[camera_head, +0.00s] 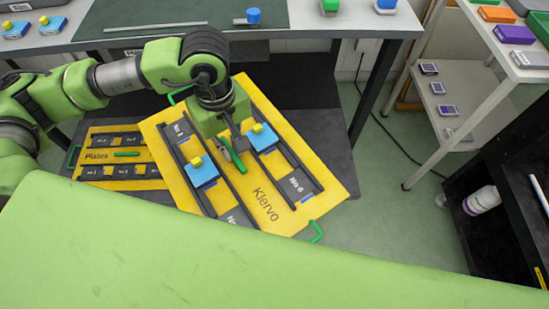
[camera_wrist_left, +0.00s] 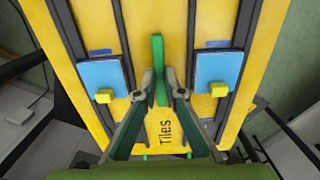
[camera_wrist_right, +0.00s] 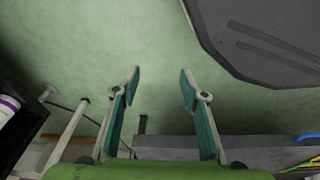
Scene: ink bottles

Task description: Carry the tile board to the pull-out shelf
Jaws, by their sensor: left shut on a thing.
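The tile board (camera_head: 253,188) is a yellow board with dark rails, turned at an angle in the head view. It bears two blue tiles with yellow knobs, one on the left (camera_head: 203,174) and one on the right (camera_head: 264,139). The word "Tiles" shows in the left wrist view. My left gripper (camera_head: 232,156) is shut on the board's green middle handle (camera_wrist_left: 158,55). A dark grey shelf surface (camera_head: 333,130) lies below and behind the board; whether they touch I cannot tell. My right gripper (camera_wrist_right: 158,78) is open and empty above the green floor.
Another yellow board (camera_head: 121,155), marked "Plates", lies left of the tile board, partly covered by it. A white-edged bench (camera_head: 340,32) runs behind. A white shelf rack (camera_head: 455,90) stands at the right, a dark cabinet (camera_head: 500,225) nearer. Open floor (camera_head: 385,180) lies between.

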